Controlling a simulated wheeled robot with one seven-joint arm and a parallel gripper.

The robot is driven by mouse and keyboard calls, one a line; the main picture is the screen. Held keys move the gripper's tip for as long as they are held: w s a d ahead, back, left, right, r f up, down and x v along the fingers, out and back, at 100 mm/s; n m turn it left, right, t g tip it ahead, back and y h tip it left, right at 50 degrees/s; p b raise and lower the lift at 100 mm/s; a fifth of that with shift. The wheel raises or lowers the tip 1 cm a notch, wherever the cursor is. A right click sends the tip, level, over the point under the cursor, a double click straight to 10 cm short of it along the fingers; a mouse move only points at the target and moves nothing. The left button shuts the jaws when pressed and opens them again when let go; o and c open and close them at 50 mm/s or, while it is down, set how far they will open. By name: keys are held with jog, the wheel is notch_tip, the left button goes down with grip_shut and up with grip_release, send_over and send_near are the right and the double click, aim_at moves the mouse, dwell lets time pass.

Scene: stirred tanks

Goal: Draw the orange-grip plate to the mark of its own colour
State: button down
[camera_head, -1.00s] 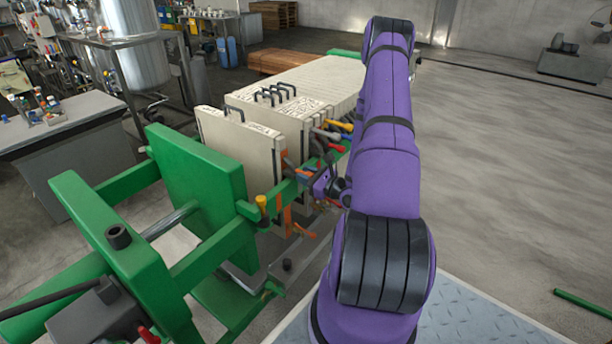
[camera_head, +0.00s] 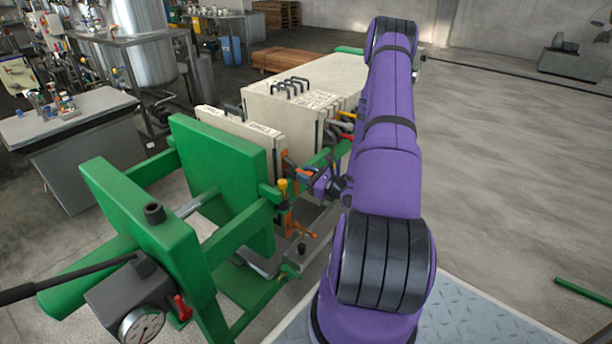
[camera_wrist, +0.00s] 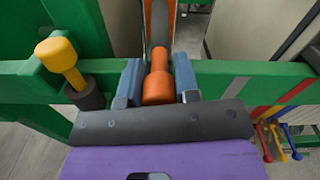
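The orange grip (camera_wrist: 158,88) stands between the two blue-grey fingers of my gripper (camera_wrist: 158,80) in the wrist view, with both fingers against its sides. Behind it a dark stem leads to an orange-edged strip. In the head view my gripper (camera_head: 322,184) is at the near green rail. The cream plate (camera_head: 240,130) beside it stands upright, close to the green end plate (camera_head: 225,180) and apart from the stack (camera_head: 300,105). Coloured stripes (camera_wrist: 262,112) cross the rail at the right of the wrist view; I cannot make out an orange one.
A yellow knob (camera_wrist: 58,56) stands on the rail left of my gripper; it also shows in the head view (camera_head: 282,187). Several coloured grips (camera_head: 345,125) stick out beside the stack. A dial gauge (camera_head: 142,325) is at front left. Open floor (camera_head: 510,180) lies right.

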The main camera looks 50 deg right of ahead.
jog(key=c, duration=0.8)
grip_release()
jog(key=shift+c, duration=0.2)
jog(key=s, duration=1)
jog(key=shift+s+d, duration=0.4)
jog(key=shift+d, duration=0.05)
